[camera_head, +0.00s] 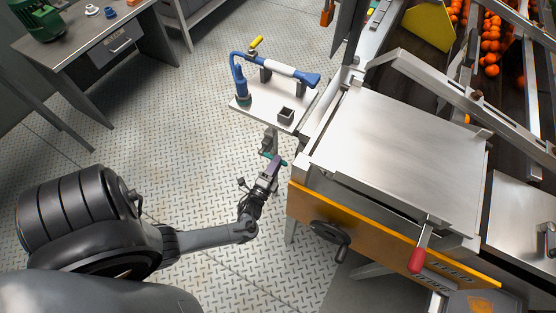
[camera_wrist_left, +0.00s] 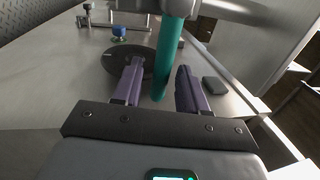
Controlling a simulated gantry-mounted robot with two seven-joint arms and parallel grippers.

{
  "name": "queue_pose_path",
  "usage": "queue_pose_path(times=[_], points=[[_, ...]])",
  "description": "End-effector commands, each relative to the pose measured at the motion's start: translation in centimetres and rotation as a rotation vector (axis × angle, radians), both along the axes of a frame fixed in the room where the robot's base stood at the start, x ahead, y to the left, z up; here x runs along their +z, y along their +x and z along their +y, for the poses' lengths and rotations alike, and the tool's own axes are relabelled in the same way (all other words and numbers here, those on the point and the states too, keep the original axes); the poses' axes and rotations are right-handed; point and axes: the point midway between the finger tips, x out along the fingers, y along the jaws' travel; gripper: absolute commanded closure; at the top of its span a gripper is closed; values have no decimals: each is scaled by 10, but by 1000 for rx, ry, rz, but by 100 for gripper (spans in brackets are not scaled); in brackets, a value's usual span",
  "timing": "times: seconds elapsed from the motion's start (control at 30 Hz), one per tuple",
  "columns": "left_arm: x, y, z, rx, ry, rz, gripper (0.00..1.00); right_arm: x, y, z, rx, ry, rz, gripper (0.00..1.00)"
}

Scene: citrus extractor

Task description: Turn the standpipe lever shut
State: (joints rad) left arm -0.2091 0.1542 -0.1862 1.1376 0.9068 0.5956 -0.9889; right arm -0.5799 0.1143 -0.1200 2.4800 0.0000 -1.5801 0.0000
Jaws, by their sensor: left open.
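A teal lever (camera_head: 282,161) extends from a grey upright fitting (camera_head: 269,141) in front of the white stand. In the left wrist view the teal lever (camera_wrist_left: 169,55) hangs from a grey body at the top and reaches down between my purple fingers. My left gripper (camera_head: 274,164) is open around it, with a visible gap on each side; it also shows in the left wrist view (camera_wrist_left: 159,84). Part of the lever's root is out of the wrist picture. My right gripper is not in view.
A white stand (camera_head: 255,112) carries a blue pipe (camera_head: 239,78) with a yellow handle (camera_head: 256,42). The steel machine (camera_head: 395,155), with a black handwheel (camera_head: 330,235) and red-handled lever (camera_head: 419,248), stands close on the right. Open floor (camera_head: 180,130) lies to the left.

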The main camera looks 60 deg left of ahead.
Motion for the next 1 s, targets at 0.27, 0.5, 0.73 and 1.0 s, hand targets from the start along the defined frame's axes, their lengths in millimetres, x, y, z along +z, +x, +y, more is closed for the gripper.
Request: queue_pose_path(times=[0.27,0.5,0.73,1.0], points=[[-10,-43,-23,0,-3,3,58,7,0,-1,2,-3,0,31],[-16,-70,-37,0,-1,3,58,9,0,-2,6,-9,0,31],[-18,-79,-42,1,-1,1,58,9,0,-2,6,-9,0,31],[-18,-79,-42,0,0,1,58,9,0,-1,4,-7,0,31]])
